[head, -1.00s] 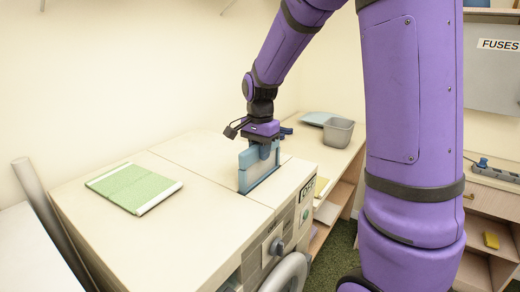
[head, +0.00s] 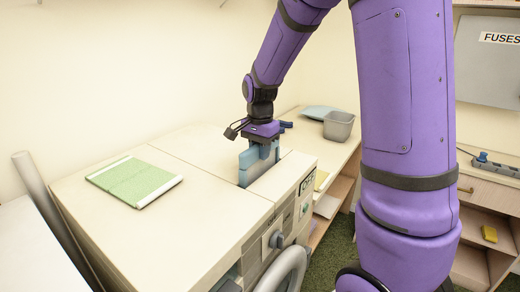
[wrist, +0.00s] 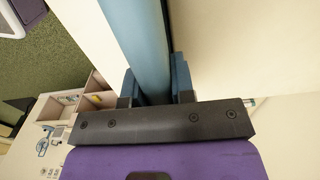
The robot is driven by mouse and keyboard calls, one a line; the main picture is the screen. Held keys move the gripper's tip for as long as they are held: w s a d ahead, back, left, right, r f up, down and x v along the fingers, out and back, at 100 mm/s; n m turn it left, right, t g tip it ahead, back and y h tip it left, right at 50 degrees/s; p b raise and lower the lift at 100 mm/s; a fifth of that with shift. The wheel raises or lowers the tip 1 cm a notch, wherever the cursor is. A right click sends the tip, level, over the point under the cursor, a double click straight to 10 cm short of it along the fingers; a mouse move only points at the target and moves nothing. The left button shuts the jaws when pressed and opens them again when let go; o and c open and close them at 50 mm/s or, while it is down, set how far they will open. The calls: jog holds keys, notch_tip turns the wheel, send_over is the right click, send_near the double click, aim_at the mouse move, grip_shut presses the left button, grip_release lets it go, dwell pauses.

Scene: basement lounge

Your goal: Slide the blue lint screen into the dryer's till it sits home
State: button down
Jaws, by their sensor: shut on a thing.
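My gripper (head: 262,149) points down over the right part of the dryer top (head: 195,228) and is shut on the blue lint screen (head: 253,166). The screen stands upright, with its lower part out of sight below the dryer top and a blue upper band still above it. In the wrist view, the screen (wrist: 139,35) runs up the picture as a pale blue bar from between the two fingers (wrist: 155,88). The slot itself is mostly hidden by the screen.
A green panel with white ends (head: 134,181) lies flat on the left of the top. A grey bin (head: 338,126) and a pale blue flat item (head: 319,112) stand on the bench behind. A grey pole (head: 45,205) rises at the left.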

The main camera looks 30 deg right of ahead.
jog(key=shift+f, duration=1.4)
jog(key=c, duration=0.9)
grip_release()
notch_tip(320, 180, up, 10)
jog(key=shift+r, duration=0.35)
jog(key=shift+s+a+r, duration=0.1)
jog(key=shift+s+r, duration=0.15)
jog(key=s+a+r+n+t, duration=0.1)
jog(key=s+n, duration=0.3)
jog(key=s, duration=0.4)
jog(key=s+a+r+n+t, duration=0.2)
jog(key=s+n, duration=0.3)
jog(key=s, duration=0.3)
jog(key=s+a+r+n+t, duration=0.2)
jog(key=s+a+r+n, duration=0.1)
jog(key=s, duration=0.5)
jog(key=shift+a+r+n, duration=0.1)
jog(key=shift+r+n, duration=0.5)
jog(key=shift+n, duration=0.2)
